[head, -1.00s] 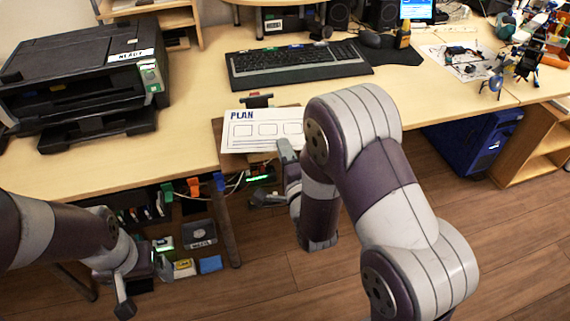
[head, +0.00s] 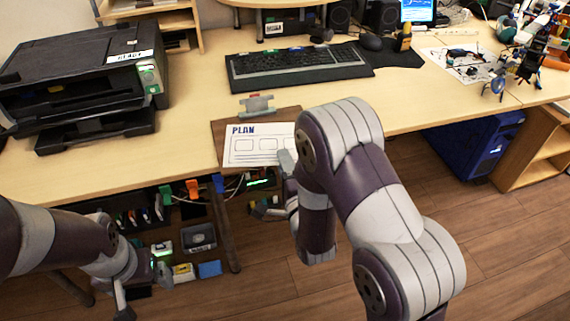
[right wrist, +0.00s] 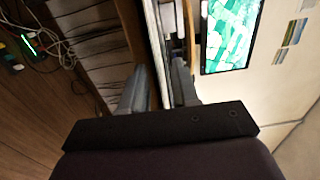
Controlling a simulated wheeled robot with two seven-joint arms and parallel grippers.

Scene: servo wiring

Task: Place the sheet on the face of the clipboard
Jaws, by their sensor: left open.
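The white sheet (head: 258,152), headed PLAN with boxes drawn on it, shows in the head view over the brown clipboard (head: 217,138). The board's grey clip (head: 257,106) shows beyond the sheet's far edge. I cannot tell whether the sheet touches the board. My right gripper (head: 284,165) is at the sheet's near right edge, partly hidden by my arm. In the right wrist view its fingers (right wrist: 160,85) stand either side of the sheet's pale edge and appear shut on it. My left gripper (head: 143,287) is open and empty, low at the left, away from the sheet.
A printer (head: 85,75) stands on the desk at the left. A keyboard (head: 298,65) lies behind the clipboard. Small boxes and cables fill the space under the desk. A blue computer case (head: 470,145) stands at the right.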

